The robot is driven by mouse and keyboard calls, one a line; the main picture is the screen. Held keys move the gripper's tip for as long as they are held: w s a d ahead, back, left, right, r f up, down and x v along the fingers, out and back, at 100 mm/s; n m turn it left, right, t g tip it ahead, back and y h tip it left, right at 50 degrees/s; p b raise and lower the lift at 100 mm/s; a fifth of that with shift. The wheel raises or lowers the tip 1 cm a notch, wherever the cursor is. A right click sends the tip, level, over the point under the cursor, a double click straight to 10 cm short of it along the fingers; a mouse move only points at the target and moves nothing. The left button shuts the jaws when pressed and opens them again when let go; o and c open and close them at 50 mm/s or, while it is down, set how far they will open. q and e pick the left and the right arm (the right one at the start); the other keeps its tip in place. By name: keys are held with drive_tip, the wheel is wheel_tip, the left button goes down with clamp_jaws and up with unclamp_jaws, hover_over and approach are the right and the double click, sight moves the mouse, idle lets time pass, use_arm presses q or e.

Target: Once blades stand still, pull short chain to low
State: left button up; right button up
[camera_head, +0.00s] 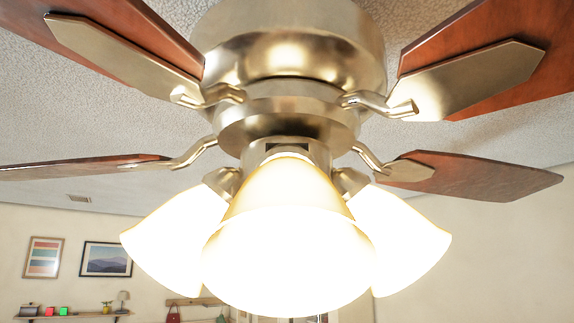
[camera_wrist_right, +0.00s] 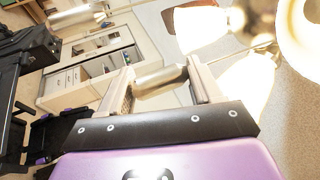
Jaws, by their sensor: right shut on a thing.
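The ceiling fan's brass motor housing (camera_head: 288,50) fills the upper middle of the head view. Its brown blades (camera_head: 475,182) have crisp edges with no blur. My right gripper (camera_wrist_right: 160,72) is shut on a brass cylindrical pull (camera_wrist_right: 160,82) lying across between its two fingers. A thin chain (camera_wrist_right: 245,50) seems to run from near the pull toward the lamps. A second pale cylinder (camera_wrist_right: 75,15), perhaps the other pull, shows at the upper left of the wrist view. I cannot tell which chain is the short one. In the head view no chain is clearly visible, and neither gripper shows.
Lit glass shades (camera_head: 288,265) hang under the housing and glare strongly; they also show in the wrist view (camera_wrist_right: 200,28). A shelf (camera_head: 72,317) and framed pictures (camera_head: 105,259) are on the far wall. Blades spread outward on both sides.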

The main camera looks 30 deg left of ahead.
drive_tip(key=o, duration=0.3)
drive_tip(key=shift+f, duration=0.1)
drive_tip(key=shift+s+d+f, duration=0.1)
drive_tip(key=shift+d, duration=0.1)
drive_tip(key=b+v, duration=0.1)
drive_tip(key=v, duration=0.6)
drive_tip(key=shift+s+d+b, duration=0.15)
drive_tip(key=shift+b, duration=0.15)
